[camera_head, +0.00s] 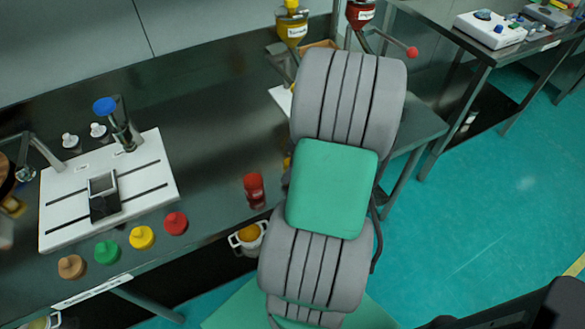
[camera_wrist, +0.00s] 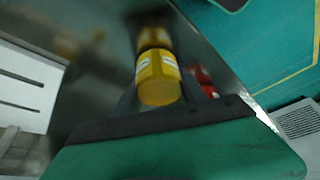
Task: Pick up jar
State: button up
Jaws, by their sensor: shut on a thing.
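A yellow jar (camera_wrist: 158,78) with a white label band shows in the middle of the wrist view. My gripper (camera_wrist: 158,92) is shut on it, with a dark finger on each side. A blurred yellow reflection lies on the dark table top just beyond the jar. I cannot tell whether the jar touches the table. In the head view my arm hides the gripper and nearly all of this jar; only a sliver of yellow (camera_head: 287,162) shows at the arm's left edge. A red jar (camera_head: 254,188) stands on the table left of my arm; it also shows beside the right finger in the wrist view (camera_wrist: 204,82).
A white board (camera_head: 60,225) with a dark block and a blue-topped post lies on the table (camera_head: 205,130) at left. Brown, green, yellow and red knobs (camera_head: 176,223) line the front edge. Yellow (camera_head: 292,28) and red (camera_head: 360,14) funnels stand behind my arm.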

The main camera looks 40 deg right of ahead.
jog(key=shift+c, duration=1)
jog(key=shift+r, duration=0.15)
